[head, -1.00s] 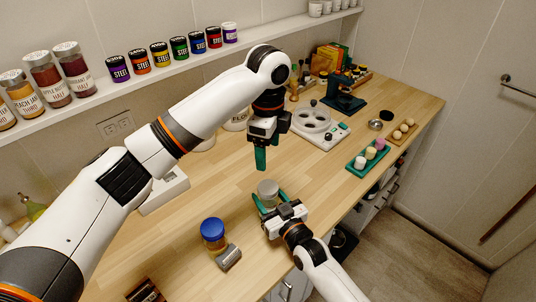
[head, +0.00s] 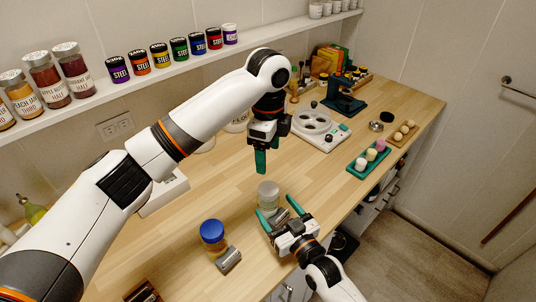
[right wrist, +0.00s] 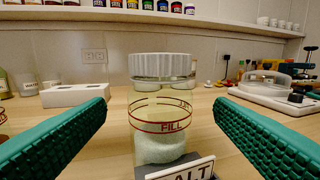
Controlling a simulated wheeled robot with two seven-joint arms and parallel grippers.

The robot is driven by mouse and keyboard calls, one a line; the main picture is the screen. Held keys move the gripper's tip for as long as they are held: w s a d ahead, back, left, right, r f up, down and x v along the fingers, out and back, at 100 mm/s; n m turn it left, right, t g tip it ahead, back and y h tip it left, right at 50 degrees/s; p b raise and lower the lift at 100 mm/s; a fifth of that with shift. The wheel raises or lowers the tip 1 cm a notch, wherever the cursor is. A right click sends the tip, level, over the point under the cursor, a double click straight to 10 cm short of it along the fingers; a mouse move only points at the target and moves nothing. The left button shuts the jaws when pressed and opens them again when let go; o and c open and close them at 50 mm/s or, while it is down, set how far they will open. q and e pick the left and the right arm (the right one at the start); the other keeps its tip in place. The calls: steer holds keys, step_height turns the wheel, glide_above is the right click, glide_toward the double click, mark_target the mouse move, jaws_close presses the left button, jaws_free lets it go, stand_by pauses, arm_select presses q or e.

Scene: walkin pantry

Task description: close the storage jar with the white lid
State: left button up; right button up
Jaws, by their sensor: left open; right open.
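The storage jar (right wrist: 160,128) is clear, with a red FILL line, white contents and a SALT plate at its front. It stands upright on the counter. The ribbed white lid (right wrist: 162,66) is over its mouth; I cannot tell whether it is fully seated. In the head view the pale lid (head: 268,188) tops the jar. My right gripper (head: 278,208) is open just in front of the jar, its fingers apart to either side and not touching it. My left gripper (head: 260,162) is open and empty, above and behind the jar.
A blue-lidded jar (head: 213,232) with a grey plate stands left of the storage jar. A shelf (head: 170,70) holds jars along the wall.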

steer(key=b+v, duration=0.1)
steer(key=v, duration=0.6)
steer(key=shift+s+d, duration=0.15)
steer(key=shift+s, duration=0.1)
